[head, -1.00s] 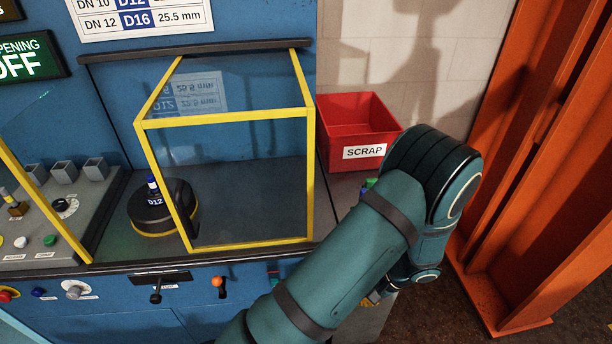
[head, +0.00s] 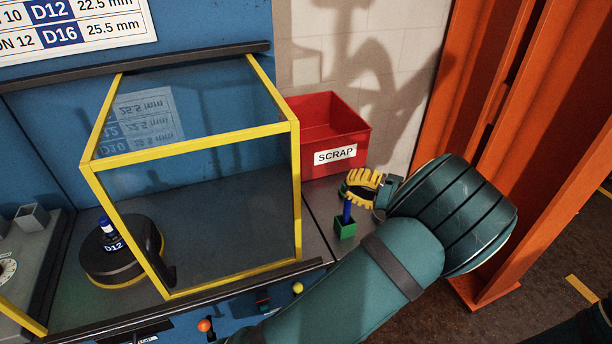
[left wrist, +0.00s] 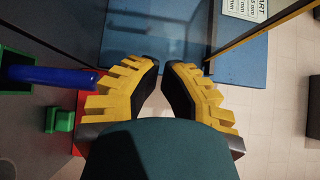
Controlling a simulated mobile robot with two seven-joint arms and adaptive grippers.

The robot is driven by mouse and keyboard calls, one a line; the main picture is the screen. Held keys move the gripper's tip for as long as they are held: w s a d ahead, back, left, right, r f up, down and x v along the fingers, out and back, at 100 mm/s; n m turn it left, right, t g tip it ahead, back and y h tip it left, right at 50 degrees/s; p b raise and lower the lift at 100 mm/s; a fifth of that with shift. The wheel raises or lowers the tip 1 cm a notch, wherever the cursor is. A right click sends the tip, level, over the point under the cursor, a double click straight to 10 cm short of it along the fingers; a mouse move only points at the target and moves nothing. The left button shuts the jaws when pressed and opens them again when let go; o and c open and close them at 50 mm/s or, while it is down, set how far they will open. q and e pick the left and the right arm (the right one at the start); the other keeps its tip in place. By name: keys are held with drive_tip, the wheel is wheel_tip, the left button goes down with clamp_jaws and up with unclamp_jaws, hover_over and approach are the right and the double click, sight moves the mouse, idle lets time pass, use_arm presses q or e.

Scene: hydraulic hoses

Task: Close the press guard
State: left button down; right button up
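The press guard (head: 197,145) is a clear box with a yellow frame on the grey bench in the head view. Its left front post stands in front of the black D12 die (head: 118,252), which lies partly behind the pane. My left gripper (head: 350,190) is right of the guard, apart from it, by a blue peg on a green block (head: 345,228). In the left wrist view its yellow fingers (left wrist: 165,68) are apart with nothing between them. A yellow bar (left wrist: 262,32) shows beyond them; I cannot tell which part it is. My right gripper is not in view.
A red SCRAP bin (head: 327,128) stands behind my left gripper, against the wall. An orange post (head: 500,130) rises at the right. Knobs, including an orange one (head: 204,325), line the bench front. A dark rail (head: 140,65) runs above the guard.

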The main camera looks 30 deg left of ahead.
use_arm(q)
drive_tip(key=s+a, duration=0.4)
drive_tip(key=a, duration=0.8)
drive_tip(key=shift+b, duration=0.3)
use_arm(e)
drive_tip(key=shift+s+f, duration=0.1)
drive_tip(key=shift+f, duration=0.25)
use_arm(q)
drive_tip(key=shift+a, duration=0.1)
